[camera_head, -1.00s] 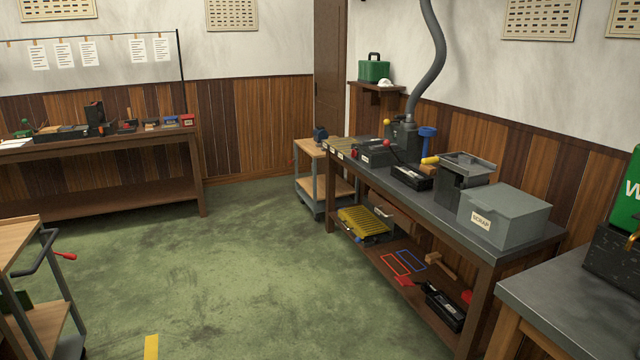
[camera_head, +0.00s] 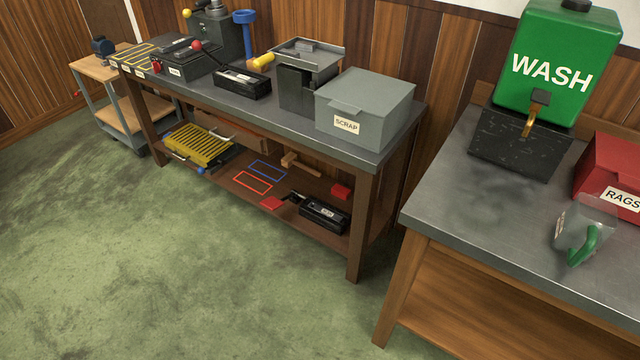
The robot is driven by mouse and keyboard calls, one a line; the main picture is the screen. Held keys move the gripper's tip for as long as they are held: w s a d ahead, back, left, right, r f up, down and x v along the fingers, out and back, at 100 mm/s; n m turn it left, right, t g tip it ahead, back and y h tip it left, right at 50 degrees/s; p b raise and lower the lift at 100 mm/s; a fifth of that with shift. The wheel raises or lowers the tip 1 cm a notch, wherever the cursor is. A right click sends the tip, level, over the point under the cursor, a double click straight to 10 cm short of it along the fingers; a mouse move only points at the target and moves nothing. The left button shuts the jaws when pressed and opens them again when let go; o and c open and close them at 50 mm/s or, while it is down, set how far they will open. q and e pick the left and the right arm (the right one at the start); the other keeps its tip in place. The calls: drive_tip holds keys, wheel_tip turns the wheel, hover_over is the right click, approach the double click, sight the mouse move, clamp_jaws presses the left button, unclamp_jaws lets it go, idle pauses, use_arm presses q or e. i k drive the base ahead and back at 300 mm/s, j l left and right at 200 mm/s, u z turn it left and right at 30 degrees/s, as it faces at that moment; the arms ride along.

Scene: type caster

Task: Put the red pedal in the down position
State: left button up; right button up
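Two small red pieces lie on the lower shelf of the long bench. One flat red piece (camera_head: 272,202) is at the shelf's front edge, beside a black box (camera_head: 325,215). The other red piece (camera_head: 341,190) is behind the black box, to the right. Either could be the red pedal; at this size I cannot tell which, nor whether it is up or down. Neither of my grippers is in view.
Red (camera_head: 252,182) and blue (camera_head: 267,171) outlines mark the lower shelf, left of the black box. A yellow ribbed unit (camera_head: 200,146) sits further left. A grey SCRAP box (camera_head: 365,105) stands on the bench top. The green floor (camera_head: 180,250) in front is clear.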

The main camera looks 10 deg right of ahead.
sight(272, 203)
drive_tip(key=i+j+z, duration=0.95)
drive_tip(key=j+z, duration=0.25)
